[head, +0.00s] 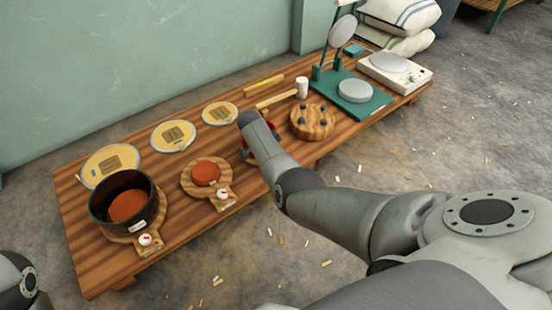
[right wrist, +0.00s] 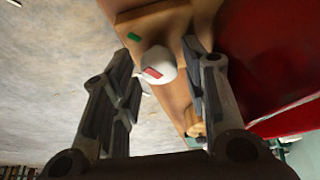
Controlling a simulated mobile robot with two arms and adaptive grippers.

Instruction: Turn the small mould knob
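The small mould's knob (right wrist: 158,66) is a white ball with a red mark, on a wooden tab (right wrist: 160,25) with a green mark. My right gripper (right wrist: 155,52) is open, its fingers to either side of the knob in the right wrist view. A gap shows on the left; the right finger looks close to the knob, but I cannot tell whether it touches. A red wall (right wrist: 285,60) fills the right of that view. In the head view my right wrist covers most of the small mould, leaving a little red (head: 275,126) showing. My left gripper is not seen.
On the low wooden table (head: 75,225), a dark pot (head: 113,205) and a round wooden mould with a red disc (head: 206,173) stand to the left, each with a white knob. A round wooden block with dark pegs (head: 312,122) and a mallet (head: 278,100) lie near my right wrist.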

